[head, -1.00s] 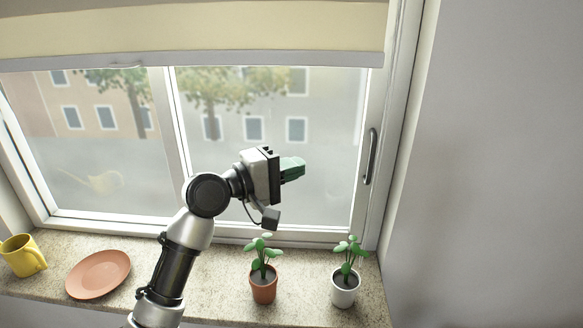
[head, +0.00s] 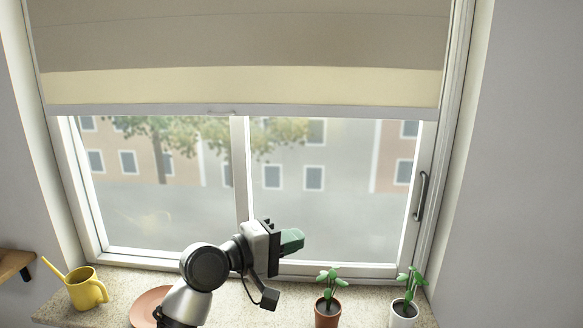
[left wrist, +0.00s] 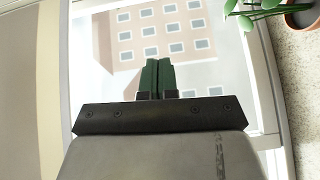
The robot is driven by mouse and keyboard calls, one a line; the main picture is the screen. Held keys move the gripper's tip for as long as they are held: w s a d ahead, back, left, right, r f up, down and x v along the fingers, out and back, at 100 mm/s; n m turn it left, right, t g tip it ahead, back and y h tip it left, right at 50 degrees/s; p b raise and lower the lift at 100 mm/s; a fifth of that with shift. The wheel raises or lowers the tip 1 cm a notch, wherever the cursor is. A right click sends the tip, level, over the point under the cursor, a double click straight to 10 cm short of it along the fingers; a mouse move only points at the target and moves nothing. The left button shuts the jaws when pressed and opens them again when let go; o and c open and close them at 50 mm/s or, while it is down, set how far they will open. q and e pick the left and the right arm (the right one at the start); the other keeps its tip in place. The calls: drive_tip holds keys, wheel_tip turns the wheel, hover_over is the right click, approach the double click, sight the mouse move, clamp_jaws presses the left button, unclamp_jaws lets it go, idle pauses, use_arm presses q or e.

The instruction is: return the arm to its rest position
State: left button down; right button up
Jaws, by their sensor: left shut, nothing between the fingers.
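My left gripper (head: 292,241) is in front of the window, above the sill, with its green fingers pointing right. In the left wrist view its two green fingers (left wrist: 157,76) lie side by side, shut, with nothing between them. The gripper is apart from the plants and touches nothing that I can see. My left arm comes up from the bottom of the head view and hides part of the orange plate (head: 150,304). My right gripper does not show.
The stone sill (head: 250,312) holds a yellow watering can (head: 84,290), a plant in a terracotta pot (head: 327,312) and a plant in a white pot (head: 404,312). The window has a handle (head: 420,196) and a half-lowered blind (head: 240,60). A wooden shelf (head: 14,263) is at the left.

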use_arm(q)
drive_tip(key=s+a+f+m+y, duration=0.1)
drive_tip(key=s+a+f+y, duration=0.1)
drive_tip(key=s+f, duration=0.35)
drive_tip(key=s+a+f+m+g+y, duration=0.1)
drive_tip(key=s+a+f+y, duration=0.15)
drive_tip(key=f, duration=0.65)
drive_tip(key=s+a+f+m+y, duration=0.1)
drive_tip(key=s+a+f+y, duration=0.2)
drive_tip(key=f, duration=0.4)
drive_tip(key=s+a+f+m+g+y, duration=0.2)
drive_tip(key=s+a+f, duration=0.15)
drive_tip(key=s, duration=0.35)
drive_tip(key=s+a+f+m+g+y, duration=0.1)
drive_tip(key=s+a+f+y, duration=0.2)
drive_tip(key=s+a, duration=0.35)
drive_tip(key=s+a+f+m+g+y, duration=0.2)
drive_tip(key=s+a+f, duration=0.1)
drive_tip(key=s, duration=0.6)
wheel_tip(320, 180, down, 26)
drive_tip(key=s+a+f+g, duration=0.2)
drive_tip(key=s+f, duration=1.3)
drive_tip(key=s, duration=0.1)
drive_tip(key=shift+s+a+f, duration=0.2)
drive_tip(key=shift+s+f, duration=0.05)
drive_tip(key=shift+f, duration=0.15)
